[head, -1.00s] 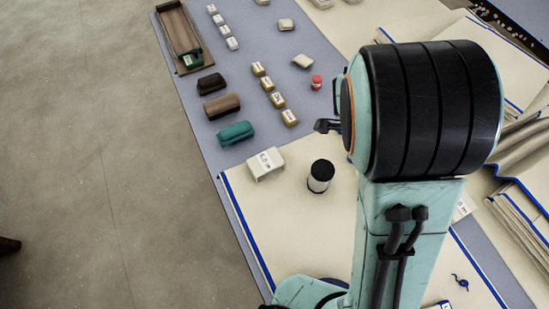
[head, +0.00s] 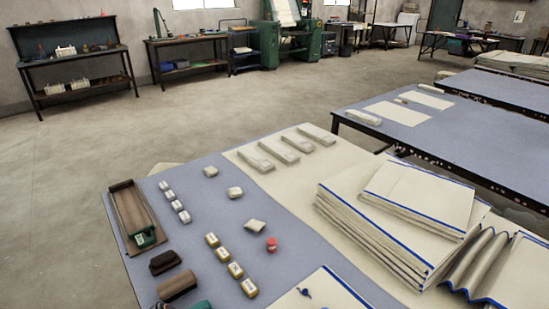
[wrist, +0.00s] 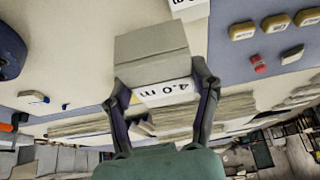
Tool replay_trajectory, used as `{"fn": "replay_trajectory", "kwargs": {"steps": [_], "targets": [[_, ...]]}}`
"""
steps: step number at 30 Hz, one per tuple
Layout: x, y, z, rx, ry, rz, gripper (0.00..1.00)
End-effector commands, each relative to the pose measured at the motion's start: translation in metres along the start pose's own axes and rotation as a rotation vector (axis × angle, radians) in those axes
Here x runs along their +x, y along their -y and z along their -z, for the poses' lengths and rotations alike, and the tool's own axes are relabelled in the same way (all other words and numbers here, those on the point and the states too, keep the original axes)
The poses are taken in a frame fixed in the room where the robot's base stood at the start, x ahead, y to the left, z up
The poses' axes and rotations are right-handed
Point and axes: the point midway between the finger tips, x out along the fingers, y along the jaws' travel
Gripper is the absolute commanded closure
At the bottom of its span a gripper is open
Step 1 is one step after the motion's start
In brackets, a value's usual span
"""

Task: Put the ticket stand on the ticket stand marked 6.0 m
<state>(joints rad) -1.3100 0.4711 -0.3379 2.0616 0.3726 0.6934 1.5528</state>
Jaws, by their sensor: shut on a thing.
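My gripper (wrist: 158,78) is shut on a pale grey ticket stand (wrist: 152,45) marked 4.0 m, with one finger on each side of it. Another white ticket stand (wrist: 190,9) shows at the top edge of the wrist view, just beyond the held one. It is cut off and only part of its dark marking shows, so I cannot read its number. I cannot tell whether the two stands touch. My gripper and both stands are out of the head view.
Several yellow-brown labelled blocks (head: 235,270), a red-topped piece (head: 271,244) and pale pads (head: 255,225) lie on the grey-blue table. A brown tray (head: 132,212) stands at its left edge. Stacked cream cloths (head: 385,225) with blue edging fill the right side.

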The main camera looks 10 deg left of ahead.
Motion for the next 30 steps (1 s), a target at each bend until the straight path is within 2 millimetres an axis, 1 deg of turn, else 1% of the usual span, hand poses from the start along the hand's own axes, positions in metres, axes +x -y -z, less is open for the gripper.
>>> {"fn": "replay_trajectory", "kwargs": {"steps": [1, 3, 6, 13, 16, 19, 30], "targets": [[0.012, 0.010, -0.004, -0.002, -0.005, -0.005, 0.68], [0.026, 0.022, -0.009, -0.001, -0.004, -0.005, 0.68], [0.040, 0.035, -0.015, -0.001, -0.003, -0.003, 0.68], [0.057, 0.051, -0.023, -0.001, -0.001, -0.002, 0.68], [0.072, 0.051, -0.030, -0.001, -0.002, -0.004, 0.68], [0.082, 0.051, -0.035, 0.000, 0.000, -0.002, 0.68], [0.086, 0.051, -0.037, 0.001, 0.001, -0.001, 0.68]]}}
